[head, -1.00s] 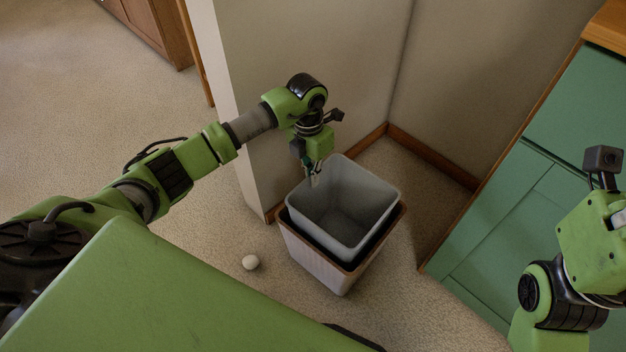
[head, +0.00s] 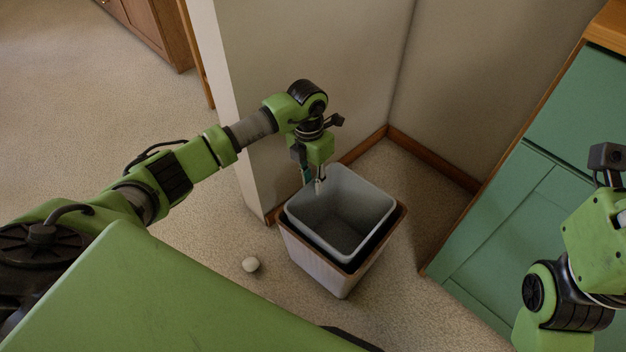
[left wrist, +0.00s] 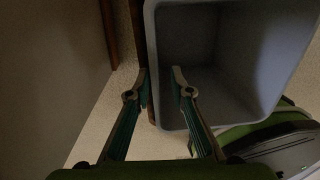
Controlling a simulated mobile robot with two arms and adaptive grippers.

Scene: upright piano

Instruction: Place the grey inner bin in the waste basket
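The grey inner bin (head: 346,212) is a square, empty tub standing inside the waste basket (head: 322,268), which has a pale body, brown rim and dark inside. The bin's rim stands a little above the basket's rim. My left gripper (head: 314,184) is at the bin's left rim. In the left wrist view its fingers (left wrist: 161,78) are apart, one outside the grey bin's wall (left wrist: 151,60) and one inside it, with a visible gap. The bin's underside is hidden. My right gripper is out of frame; only part of my right arm shows at the right edge.
A pale wall (head: 310,60) with brown skirting stands behind, and a green cabinet (head: 510,215) on the right. Open carpet lies at the left.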

